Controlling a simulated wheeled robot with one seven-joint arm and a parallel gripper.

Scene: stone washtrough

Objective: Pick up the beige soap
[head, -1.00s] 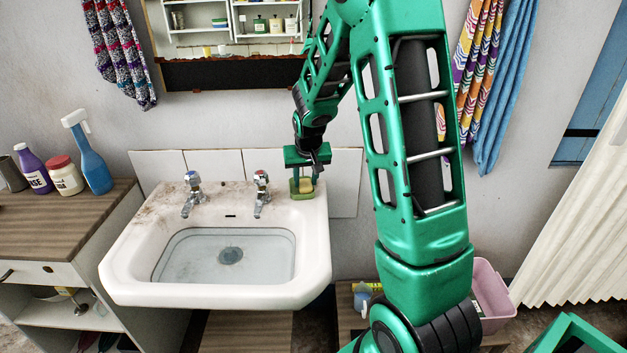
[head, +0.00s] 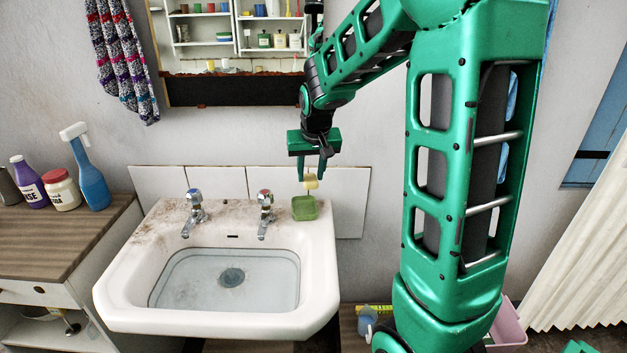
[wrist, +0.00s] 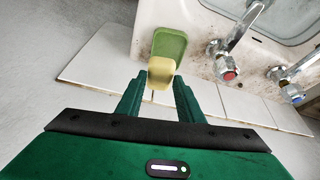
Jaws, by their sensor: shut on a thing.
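The beige soap (head: 311,182) is held at the fingertips of my gripper (head: 312,176), in the air above the sink's back right corner. In the wrist view the soap (wrist: 160,73) sits between the tips of the two green fingers (wrist: 159,88). A green soap dish (head: 304,208) stands on the sink's rim below and is empty. In the wrist view the dish (wrist: 170,44) shows behind the soap, partly covered by it.
The white sink (head: 125,270) holds water and has two taps (head: 265,210) on its back ledge, left of the dish. A wooden counter (head: 60,235) at left carries a blue spray bottle (head: 92,185) and other containers. A mirror cabinet (head: 235,75) hangs above.

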